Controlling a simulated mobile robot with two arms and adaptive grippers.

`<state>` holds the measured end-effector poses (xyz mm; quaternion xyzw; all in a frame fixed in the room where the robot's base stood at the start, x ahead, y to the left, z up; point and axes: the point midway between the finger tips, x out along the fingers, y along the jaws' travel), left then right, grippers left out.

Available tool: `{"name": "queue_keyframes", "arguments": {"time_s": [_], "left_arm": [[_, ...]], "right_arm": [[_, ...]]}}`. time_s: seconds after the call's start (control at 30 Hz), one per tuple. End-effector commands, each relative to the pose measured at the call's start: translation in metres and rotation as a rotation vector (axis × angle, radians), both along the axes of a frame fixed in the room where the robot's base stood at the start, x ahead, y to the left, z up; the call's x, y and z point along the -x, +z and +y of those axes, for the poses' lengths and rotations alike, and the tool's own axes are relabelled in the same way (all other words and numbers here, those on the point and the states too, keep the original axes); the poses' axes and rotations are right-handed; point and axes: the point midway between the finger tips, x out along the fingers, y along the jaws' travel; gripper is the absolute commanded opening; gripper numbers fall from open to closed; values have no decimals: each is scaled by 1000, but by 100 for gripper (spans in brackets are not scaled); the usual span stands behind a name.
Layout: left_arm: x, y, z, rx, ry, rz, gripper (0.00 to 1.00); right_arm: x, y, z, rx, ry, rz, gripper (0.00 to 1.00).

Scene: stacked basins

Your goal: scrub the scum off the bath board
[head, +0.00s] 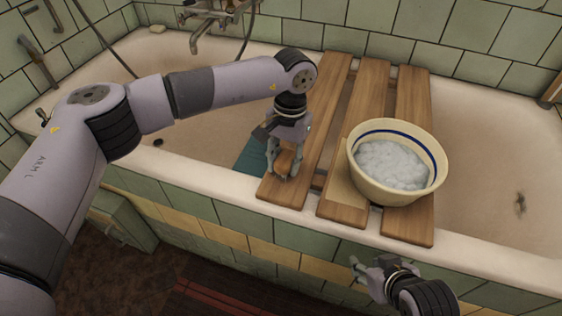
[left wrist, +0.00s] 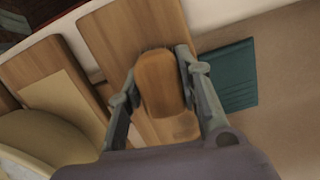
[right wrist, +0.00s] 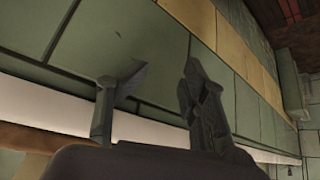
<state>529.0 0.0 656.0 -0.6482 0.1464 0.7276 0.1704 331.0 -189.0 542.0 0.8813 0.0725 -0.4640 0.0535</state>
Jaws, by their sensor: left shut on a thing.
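The wooden bath board (head: 372,85), made of slats with gaps, lies across the tub. My left gripper (head: 283,172) is shut on a wooden-backed brush (left wrist: 160,82), held at the near end of the left slat. The brush looks down against the wood, though contact is hidden. A dull pale smear (left wrist: 184,128) shows on this slat beside the brush in the left wrist view. A paler patch (head: 343,192) shows on the middle slat. My right gripper (head: 360,270) is open and empty in front of the tub's tiled side; its fingers (right wrist: 150,95) are apart.
A cream basin (head: 439,165) with a blue line and pale suds stands on the board's right slats. A teal ribbed thing (head: 250,155) lies left of the board, and the left wrist view shows it too (left wrist: 232,75). Taps (head: 205,25) are at the back left.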

Motion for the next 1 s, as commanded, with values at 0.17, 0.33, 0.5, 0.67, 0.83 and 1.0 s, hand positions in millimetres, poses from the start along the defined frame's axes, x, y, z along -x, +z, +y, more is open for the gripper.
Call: {"name": "queue_keyframes", "arguments": {"time_s": [0.17, 0.33, 0.5, 0.67, 0.83, 1.0], "left_arm": [[15, -7, 5, -10, -5, 18, 0], [23, -7, 8, -11, -3, 18, 0], [27, -7, 9, -11, -3, 18, 0], [36, -6, 13, -11, -4, 18, 0], [47, -5, 16, -11, -3, 18, 0], [51, -5, 17, -11, -2, 18, 0]], "right_arm": [[15, -6, -4, 13, -5, 72, 40], [27, -11, -8, 25, -8, 129, 40], [32, -12, -9, 29, -10, 151, 40], [42, -14, -12, 38, -13, 196, 40], [53, -17, -15, 48, -18, 245, 40], [56, -17, -16, 51, -19, 260, 40]]}}
